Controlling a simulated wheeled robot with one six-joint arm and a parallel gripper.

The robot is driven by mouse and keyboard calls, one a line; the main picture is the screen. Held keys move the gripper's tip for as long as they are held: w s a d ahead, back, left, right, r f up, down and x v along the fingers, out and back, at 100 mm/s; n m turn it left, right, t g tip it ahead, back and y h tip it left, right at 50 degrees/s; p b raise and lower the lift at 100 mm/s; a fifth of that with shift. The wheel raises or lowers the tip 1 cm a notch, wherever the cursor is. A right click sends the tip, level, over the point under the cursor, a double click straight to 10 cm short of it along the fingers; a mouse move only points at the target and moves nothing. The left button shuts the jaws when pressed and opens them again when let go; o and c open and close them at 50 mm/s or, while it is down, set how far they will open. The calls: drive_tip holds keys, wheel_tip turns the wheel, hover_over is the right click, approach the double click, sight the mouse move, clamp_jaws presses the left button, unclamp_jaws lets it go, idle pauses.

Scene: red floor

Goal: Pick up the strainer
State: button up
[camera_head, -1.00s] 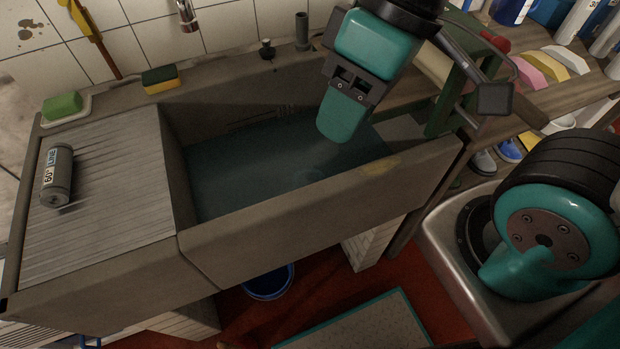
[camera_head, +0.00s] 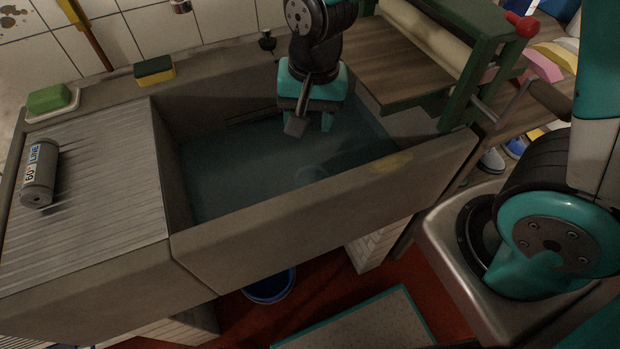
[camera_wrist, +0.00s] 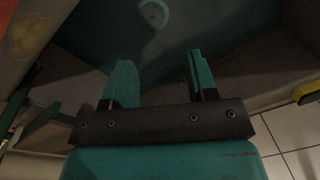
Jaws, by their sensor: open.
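A small pale round piece (camera_wrist: 154,14), which looks like the strainer, shows dimly at the sink's bottom in the wrist view, near the top edge. The sink (camera_head: 300,237) holds dark bluish water (camera_head: 230,170). My gripper (camera_head: 308,118) points down over the back part of the sink. In the wrist view my gripper (camera_wrist: 158,62) has its two teal fingers apart with nothing between them. The round piece lies beyond the fingertips, apart from them.
A green-framed wringer (camera_head: 475,75) with a wooden board stands at the sink's right. A dark plug (camera_head: 267,41) and a sponge (camera_head: 155,71) sit on the back ledge. Green soap (camera_head: 50,98) and a grey cylinder (camera_head: 40,175) are at the left. The sink walls surround my gripper.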

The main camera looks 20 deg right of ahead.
drive_tip(key=w+d+f+m+h+b, duration=0.15)
drive_tip(key=w+f+m, duration=0.25)
drive_tip(key=f, duration=0.5)
hover_over(312, 172)
drive_tip(key=shift+t+h, duration=0.25)
drive_tip(key=shift+t, duration=0.05)
drive_tip(key=f, duration=1.1)
drive_tip(key=shift+s+a+f, duration=0.1)
drive_tip(key=shift+s+a, duration=0.2)
drive_tip(key=shift+a, duration=0.05)
drive_tip(key=shift+w+d+f+p, duration=0.1)
drive_tip(key=shift+w+f+p, duration=0.1)
drive_tip(key=shift+f, duration=0.8)
drive_tip(key=shift+w+d+f+p, duration=0.1)
drive_tip(key=shift+d+f+p, duration=0.05)
drive_tip(key=shift+f, duration=0.8)
drive_tip(key=shift+w+d+f+p, duration=0.1)
drive_tip(key=shift+f+p, duration=0.1)
drive_tip(key=shift+f, duration=0.8)
clamp_jaws()
